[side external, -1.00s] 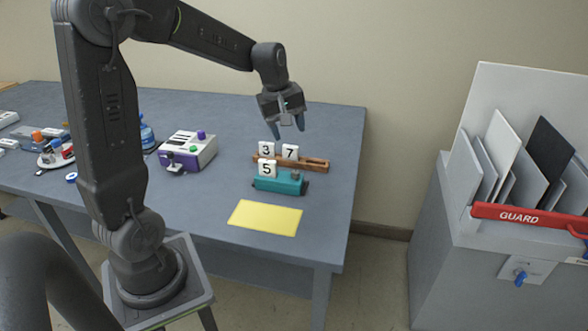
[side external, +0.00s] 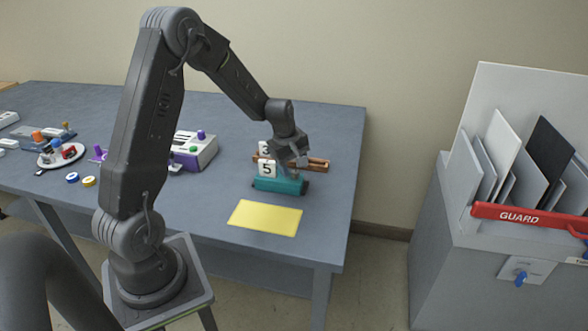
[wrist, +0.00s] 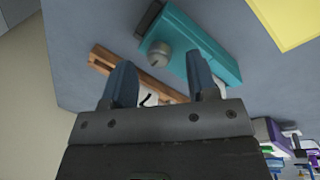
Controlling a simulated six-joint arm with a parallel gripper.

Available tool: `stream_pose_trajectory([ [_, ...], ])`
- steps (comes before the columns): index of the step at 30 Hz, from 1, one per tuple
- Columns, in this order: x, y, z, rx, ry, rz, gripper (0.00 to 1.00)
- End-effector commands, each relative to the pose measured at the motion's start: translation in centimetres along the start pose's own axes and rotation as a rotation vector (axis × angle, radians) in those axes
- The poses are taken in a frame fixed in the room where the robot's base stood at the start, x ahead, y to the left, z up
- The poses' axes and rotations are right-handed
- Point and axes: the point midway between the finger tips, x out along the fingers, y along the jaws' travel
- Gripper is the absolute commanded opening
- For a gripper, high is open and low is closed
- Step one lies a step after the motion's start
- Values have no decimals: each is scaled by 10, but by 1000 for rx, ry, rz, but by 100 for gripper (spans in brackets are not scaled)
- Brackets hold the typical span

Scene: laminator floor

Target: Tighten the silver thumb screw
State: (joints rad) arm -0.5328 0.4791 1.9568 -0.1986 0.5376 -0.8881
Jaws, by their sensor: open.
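The silver thumb screw (wrist: 158,55) is a round knob on top of the teal block (wrist: 220,70), near one end. In the side view the block (side external: 276,186) sits on the table and my gripper's fingers hide the screw. My gripper (side external: 292,163) points down just above that end of the block. In the wrist view its two blue fingers (wrist: 160,66) are apart, with the screw showing between and just beyond their tips. Nothing is held. I cannot tell how far the tips are from the screw.
A wooden rack (side external: 318,164) with number tiles stands behind the block. A white "5" tile (side external: 267,170) stands by the block's left end. A yellow sheet (side external: 265,217) lies in front. A white-and-purple device (side external: 195,150) is to the left. The table's right edge is near.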

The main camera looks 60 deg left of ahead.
Motion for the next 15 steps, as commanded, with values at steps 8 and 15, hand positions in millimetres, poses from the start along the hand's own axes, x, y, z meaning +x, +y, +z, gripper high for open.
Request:
stream_pose_trajectory([
  [8, 16, 0, 0, 1, 1, 2, 53],
  [15, 15, 0, 0, 1, 1, 2, 50],
])
